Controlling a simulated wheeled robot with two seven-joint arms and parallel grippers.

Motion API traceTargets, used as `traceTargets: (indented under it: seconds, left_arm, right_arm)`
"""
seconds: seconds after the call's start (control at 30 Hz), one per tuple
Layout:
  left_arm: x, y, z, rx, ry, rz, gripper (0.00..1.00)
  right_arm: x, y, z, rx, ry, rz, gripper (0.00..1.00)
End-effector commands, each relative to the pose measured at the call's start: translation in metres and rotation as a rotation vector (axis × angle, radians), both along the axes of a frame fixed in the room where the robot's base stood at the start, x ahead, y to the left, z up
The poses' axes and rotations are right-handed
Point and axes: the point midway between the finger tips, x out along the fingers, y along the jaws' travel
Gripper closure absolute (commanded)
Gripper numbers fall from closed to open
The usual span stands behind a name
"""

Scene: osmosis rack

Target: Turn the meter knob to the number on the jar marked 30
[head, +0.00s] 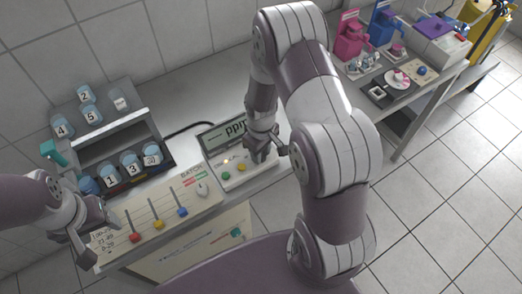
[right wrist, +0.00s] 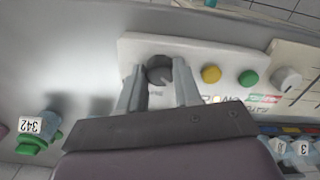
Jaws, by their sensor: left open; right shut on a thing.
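The meter (head: 236,180) has a grey display reading "ppm" (head: 226,134) and a pale panel with green and yellow buttons. Its dark round knob (right wrist: 159,69) shows in the right wrist view. My right gripper (right wrist: 158,82) is shut on the knob, one finger on each side; in the head view the gripper (head: 264,152) covers it. The jar that seems marked 30 (head: 152,155) stands at the right end of the rack's lower row; its small label is hard to read. My left gripper (head: 98,238) is open and empty by the slider panel's left end.
The grey rack (head: 119,135) also holds jars marked 1, 3, 2, 4 and 5. A slider panel (head: 160,212) with red, yellow and blue knobs lies in front of it. Coloured devices (head: 352,38) stand on the right bench. A label reading 342 (right wrist: 30,126) shows in the right wrist view.

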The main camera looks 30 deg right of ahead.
Motion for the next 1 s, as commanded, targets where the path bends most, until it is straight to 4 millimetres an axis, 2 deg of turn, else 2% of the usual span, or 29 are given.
traceTargets:
  seconds: [0.07,0.1,0.17,0.43,0.53,0.67,0.83,1.0]
  left_arm:
    - [0.0,0.0,0.0,0.0,0.0,0.0,0.39]
    - [0.0,0.0,0.0,0.0,0.0,0.0,0.39]
    - [0.0,0.0,0.0,0.0,0.0,0.0,0.39]
    - [0.0,0.0,0.0,0.0,0.0,0.0,0.39]
    - [0.0,0.0,-0.002,0.0,0.0,0.0,0.39]
    - [0.0,0.0,-0.005,0.0,0.0,0.0,0.39]
    - [0.0,0.0,-0.01,0.0,0.0,0.0,0.39]
    - [0.0,0.0,-0.012,0.0,0.0,0.0,0.39]
  right_arm:
    - [0.002,0.0,0.001,-0.001,-0.006,0.001,0.97]
    - [0.002,0.0,0.001,-0.001,-0.006,0.001,0.57]
    - [0.002,0.0,0.001,-0.001,-0.005,0.001,0.41]
    - [0.001,0.0,0.001,0.0,-0.002,0.0,0.41]
    - [0.002,0.0,0.01,-0.001,-0.007,0.0,0.41]
    - [0.003,0.0,0.04,-0.001,-0.01,0.0,0.41]
    - [0.002,0.0,0.087,-0.002,-0.009,0.0,0.41]
    - [0.001,0.0,0.118,-0.001,-0.006,0.0,0.41]
